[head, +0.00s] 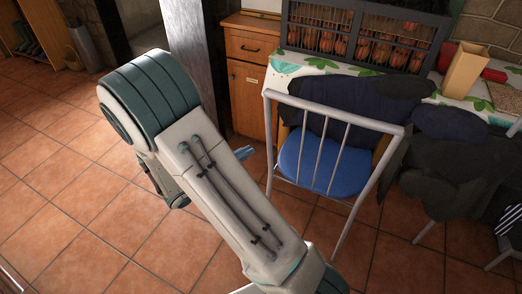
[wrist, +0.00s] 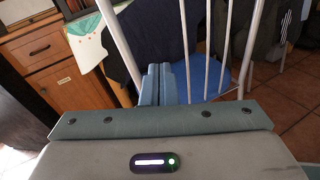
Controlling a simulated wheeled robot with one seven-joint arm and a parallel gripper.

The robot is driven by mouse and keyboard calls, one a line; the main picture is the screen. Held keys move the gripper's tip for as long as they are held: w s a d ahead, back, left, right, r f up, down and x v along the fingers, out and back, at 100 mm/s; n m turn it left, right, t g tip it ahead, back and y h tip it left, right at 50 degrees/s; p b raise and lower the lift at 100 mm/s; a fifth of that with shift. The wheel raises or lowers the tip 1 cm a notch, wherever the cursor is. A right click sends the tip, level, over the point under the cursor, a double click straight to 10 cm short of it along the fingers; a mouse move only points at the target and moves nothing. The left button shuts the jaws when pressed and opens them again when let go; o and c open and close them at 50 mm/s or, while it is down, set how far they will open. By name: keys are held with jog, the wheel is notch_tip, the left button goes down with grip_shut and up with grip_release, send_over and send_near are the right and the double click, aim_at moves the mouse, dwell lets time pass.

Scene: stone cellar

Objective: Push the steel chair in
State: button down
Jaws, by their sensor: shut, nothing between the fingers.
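The steel chair (head: 335,118) has a pale metal back frame with upright bars and a blue seat (head: 318,158). Its back faces me and its far side is close to the table (head: 285,68). In the wrist view the chair's bars (wrist: 186,40) rise just beyond my gripper (wrist: 160,75). My gripper's blue fingers are together and empty. In the head view my arm hides most of the gripper; only blue fingertips (head: 243,152) show, a little left of the chair's left post. I cannot tell whether the fingers touch the chair.
Dark cloth-covered chairs (head: 440,165) stand close on the right. A crate (head: 365,38) and a tan box (head: 465,70) are on the table. Tiled floor (head: 75,195) is clear at left.

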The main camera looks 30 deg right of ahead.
notch_tip(320, 180, down, 6)
jog(key=w+a+n+t+b, duration=0.2)
jog(key=w+a+n+t, duration=0.1)
jog(key=n+t, duration=0.1)
jog(key=b, duration=0.3)
send_near(267, 129)
jog(key=x, duration=0.7)
jog(key=shift+w, duration=0.1)
jog(key=shift+r, duration=0.1)
